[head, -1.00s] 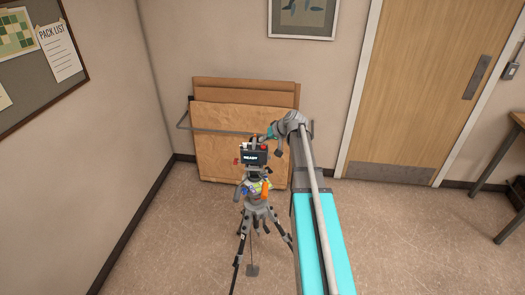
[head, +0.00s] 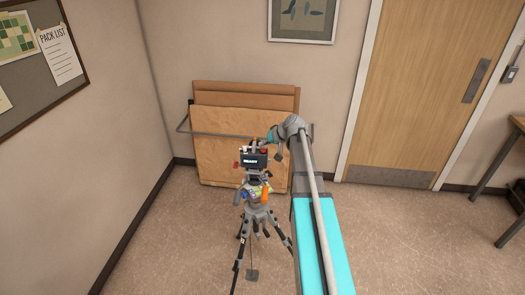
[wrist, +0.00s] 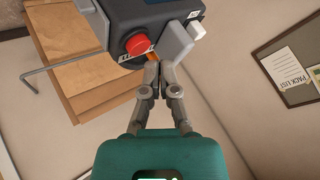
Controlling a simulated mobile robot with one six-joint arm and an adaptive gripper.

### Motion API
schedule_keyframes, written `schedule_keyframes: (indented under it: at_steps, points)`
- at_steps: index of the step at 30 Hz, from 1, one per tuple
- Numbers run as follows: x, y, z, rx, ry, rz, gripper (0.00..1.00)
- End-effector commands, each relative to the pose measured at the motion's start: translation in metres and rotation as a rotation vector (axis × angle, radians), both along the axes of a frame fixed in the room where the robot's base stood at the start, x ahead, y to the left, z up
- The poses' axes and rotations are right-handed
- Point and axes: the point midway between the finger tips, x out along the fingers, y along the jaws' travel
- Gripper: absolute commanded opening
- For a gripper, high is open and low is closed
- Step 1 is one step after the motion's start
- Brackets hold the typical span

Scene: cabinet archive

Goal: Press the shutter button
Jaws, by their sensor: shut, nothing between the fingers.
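A dark camera (head: 255,160) stands on a tripod (head: 258,215), and its screen reads READY. In the wrist view the camera body (wrist: 160,12) fills the top of the picture. A round red button (wrist: 138,44) sticks out of it, with a small white label beside it. My gripper (wrist: 157,64) is shut and empty. Its fingertips appear just right of and below the red button in that view, in front of a light grey plate (wrist: 173,43). I cannot tell whether they touch anything. In the head view my gripper is close by the camera's top and its fingertips are hard to make out.
Large brown boards (head: 225,150) lean on the back wall behind the camera, with a metal rail (head: 186,124) across them. A wooden door (head: 410,90) is at the right. A pinboard (head: 35,60) hangs on the left wall. The floor around the tripod is clear.

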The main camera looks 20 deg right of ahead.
Motion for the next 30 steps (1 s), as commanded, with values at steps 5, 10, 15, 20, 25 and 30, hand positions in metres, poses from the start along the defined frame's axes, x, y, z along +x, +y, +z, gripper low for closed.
schedule_keyframes:
  at_steps: [5,10,15,20,25,30]
  points:
    - [0.0000,0.0000,0.0000,0.000,0.000,0.000,0.00]
    - [0.0000,-0.0001,-0.0001,0.000,0.000,0.000,0.00]
    - [-0.0001,-0.0002,0.0000,0.000,0.000,0.000,0.00]
    - [-0.0004,-0.0002,-0.0023,0.000,0.000,0.000,0.00]
    - [-0.0014,-0.0004,-0.0071,0.000,0.000,0.000,0.00]
    - [-0.0019,-0.0004,-0.0088,0.000,0.000,0.000,0.00]
